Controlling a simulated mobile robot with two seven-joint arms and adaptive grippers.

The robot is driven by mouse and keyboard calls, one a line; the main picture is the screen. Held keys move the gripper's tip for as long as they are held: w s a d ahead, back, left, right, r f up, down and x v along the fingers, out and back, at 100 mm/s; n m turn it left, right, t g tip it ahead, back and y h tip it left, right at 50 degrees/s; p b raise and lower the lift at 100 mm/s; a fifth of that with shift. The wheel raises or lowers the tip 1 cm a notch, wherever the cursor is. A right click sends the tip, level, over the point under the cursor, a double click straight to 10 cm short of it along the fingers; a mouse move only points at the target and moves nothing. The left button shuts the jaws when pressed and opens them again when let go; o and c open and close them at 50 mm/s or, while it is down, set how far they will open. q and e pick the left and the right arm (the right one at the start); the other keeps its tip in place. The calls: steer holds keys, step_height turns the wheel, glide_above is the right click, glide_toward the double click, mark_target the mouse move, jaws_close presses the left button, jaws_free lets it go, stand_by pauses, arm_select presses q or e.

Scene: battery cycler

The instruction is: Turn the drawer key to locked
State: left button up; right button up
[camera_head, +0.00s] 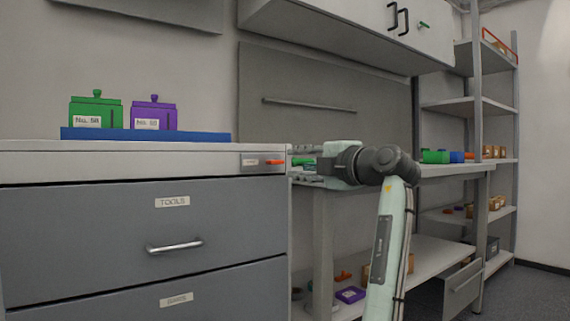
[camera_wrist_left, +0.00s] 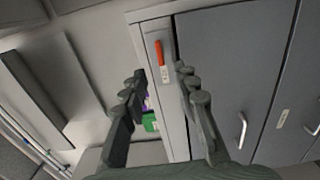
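The orange drawer key (camera_head: 275,161) is on the front edge strip at the upper right corner of the grey drawer cabinet (camera_head: 100,220), beside a small label. In the head view its handle lies about horizontal. The key (camera_wrist_left: 160,52) also shows in the left wrist view, just beyond the fingertips. My left gripper (camera_head: 304,165) is just right of the cabinet corner in the head view. In the left wrist view the left gripper (camera_wrist_left: 158,75) is open, with its fingers apart and nothing held between them. The key appears untouched. The label's small text is unreadable.
A green box (camera_head: 96,112) and a purple box (camera_head: 154,115) stand on a blue tray (camera_head: 215,136) on the cabinet. Its drawer has a protruding handle (camera_head: 175,246). A workbench (camera_head: 445,170) and shelving (camera_head: 480,107) are to the right.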

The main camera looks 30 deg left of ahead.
arm_select(q)
steer(key=v, duration=0.3)
steer(key=shift+s+d, duration=0.2)
steer(key=shift+d, duration=0.15)
